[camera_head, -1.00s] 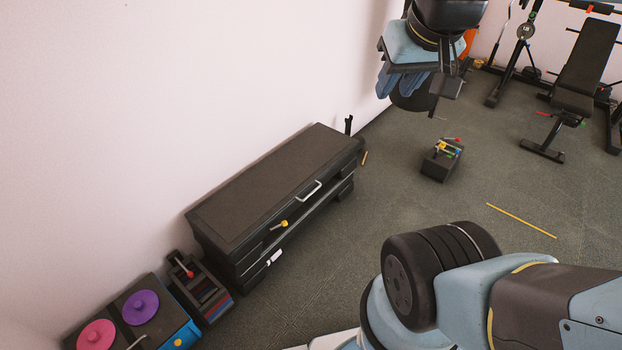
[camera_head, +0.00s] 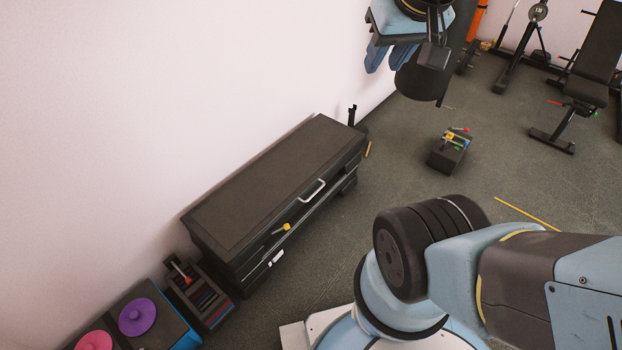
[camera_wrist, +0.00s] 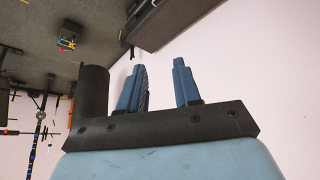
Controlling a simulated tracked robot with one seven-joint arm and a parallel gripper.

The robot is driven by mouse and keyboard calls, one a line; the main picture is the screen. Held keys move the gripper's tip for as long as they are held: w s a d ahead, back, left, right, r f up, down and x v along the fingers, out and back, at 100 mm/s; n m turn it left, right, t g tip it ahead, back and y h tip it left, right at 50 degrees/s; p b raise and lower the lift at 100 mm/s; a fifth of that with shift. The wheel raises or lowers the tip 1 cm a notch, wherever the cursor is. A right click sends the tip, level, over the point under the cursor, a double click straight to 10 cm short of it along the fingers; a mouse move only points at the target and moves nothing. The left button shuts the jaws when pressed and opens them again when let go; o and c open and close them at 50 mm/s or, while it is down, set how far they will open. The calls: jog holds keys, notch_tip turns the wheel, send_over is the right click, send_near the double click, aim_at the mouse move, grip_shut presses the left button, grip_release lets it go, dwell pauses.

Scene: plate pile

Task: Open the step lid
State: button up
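The step is a long dark box (camera_head: 245,262) against the pale wall in the head view, left of the middle. Its flat dark lid (camera_head: 275,178) lies level on top and looks down. A light metal handle (camera_head: 313,190) is on its front edge. The step shows partly, upside down, at the top of the wrist view (camera_wrist: 150,25). My gripper (camera_head: 388,62) is high at the top of the head view, beyond the step's far end and well apart from it. In the wrist view, its two blue fingers (camera_wrist: 160,75) stand apart with nothing between them.
A yellow-headed object (camera_head: 286,227) sits at the step's front. Dark boxes with pink and purple discs (camera_head: 138,316) and a small rack (camera_head: 197,290) stand at the near end. A small dark box (camera_head: 449,155) and a bench (camera_head: 585,80) stand right. Open floor lies before the step.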

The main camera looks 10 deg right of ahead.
jog(key=w+a+f+m+g+y, duration=0.25)
jog(key=w+f+m+g, duration=0.2)
jog(key=w, duration=0.45)
jog(key=m+t+y, duration=0.3)
jog(key=m+y, duration=0.8)
jog(key=m, duration=1.3)
send_over(315, 193)
jog(key=s+d, duration=0.3)
jog(key=d, duration=0.1)
notch_tip(315, 193, down, 38)
notch_tip(315, 193, down, 12)
jog(key=d+r+m+t, duration=0.1)
jog(key=d+m+t, duration=0.2)
jog(key=m, duration=0.3)
jog(key=s+d+f+m+t+h, duration=0.15)
jog(key=s+f+m+t, duration=0.35)
jog(key=f, duration=0.6)
jog(key=s+f+m+t+h, duration=0.1)
jog(key=s+f+m+h, duration=0.15)
jog(key=f+m, duration=0.65)
jog(key=shift+n, duration=0.85)
jog(key=f+x, duration=0.1)
jog(key=x, duration=0.8)
jog(key=f+x, duration=0.1)
jog(key=x, duration=0.4)
jog(key=shift+f, duration=0.4)
jog(key=shift+c, duration=0.4)
